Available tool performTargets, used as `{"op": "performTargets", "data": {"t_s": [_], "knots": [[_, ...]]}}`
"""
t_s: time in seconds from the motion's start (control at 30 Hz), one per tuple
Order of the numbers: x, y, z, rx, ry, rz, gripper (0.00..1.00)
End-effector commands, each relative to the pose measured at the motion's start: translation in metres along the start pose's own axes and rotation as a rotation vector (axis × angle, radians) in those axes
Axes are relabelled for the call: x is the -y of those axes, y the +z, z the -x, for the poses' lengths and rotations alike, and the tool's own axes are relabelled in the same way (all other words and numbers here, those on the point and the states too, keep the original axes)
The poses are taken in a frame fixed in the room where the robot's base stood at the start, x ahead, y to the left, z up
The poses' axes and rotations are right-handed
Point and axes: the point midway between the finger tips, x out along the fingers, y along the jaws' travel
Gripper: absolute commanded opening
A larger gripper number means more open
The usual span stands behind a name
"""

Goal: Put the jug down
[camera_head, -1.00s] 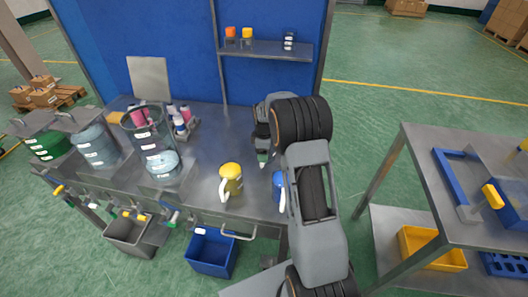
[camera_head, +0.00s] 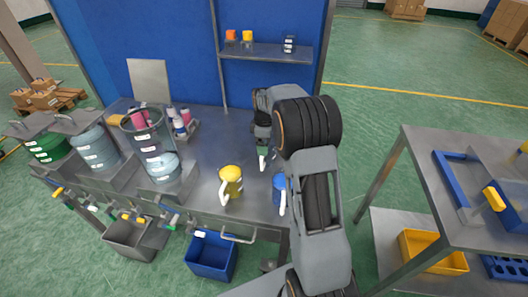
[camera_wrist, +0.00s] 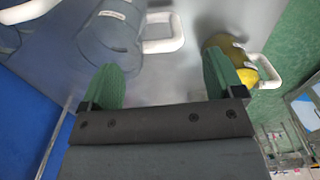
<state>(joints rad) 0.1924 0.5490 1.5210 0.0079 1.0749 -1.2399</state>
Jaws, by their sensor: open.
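My gripper (camera_wrist: 164,80) is open in the wrist view, with its two green fingers apart and nothing between them. A clear grey-blue jug (camera_wrist: 108,32) with a white label and a white handle is just beyond the fingertips; the handle lies ahead of the gap, apart from both fingers. I cannot make out this jug's body in the head view, where my gripper (camera_head: 263,158) is over the right part of the bench. A yellow jug (camera_head: 231,181) with a white handle stands on the bench; it also shows in the wrist view (camera_wrist: 232,50), beyond the right finger.
A blue jug (camera_head: 279,192) stands close beside my arm, partly hidden by it. The steel bench (camera_head: 205,150) has clear room in its middle. Labelled containers (camera_head: 161,166) line its left side. A blue bin (camera_head: 211,258) is below the front edge; a separate table (camera_head: 455,215) stands right.

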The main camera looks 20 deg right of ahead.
Motion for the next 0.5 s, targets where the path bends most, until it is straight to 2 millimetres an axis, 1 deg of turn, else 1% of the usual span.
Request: {"op": "performTargets", "data": {"t_s": [0.03,0.2,0.37,0.43,0.5], "knots": [[-0.001,0.0,0.01,-0.001,0.005,0.0,0.87],[-0.001,0.0,0.037,-0.001,0.003,0.0,0.87],[0.0,0.0,0.053,-0.001,0.002,-0.002,0.87],[0.004,-0.001,0.061,-0.003,0.008,-0.018,0.87],[0.016,-0.002,0.072,-0.008,0.022,-0.058,0.87]]}}
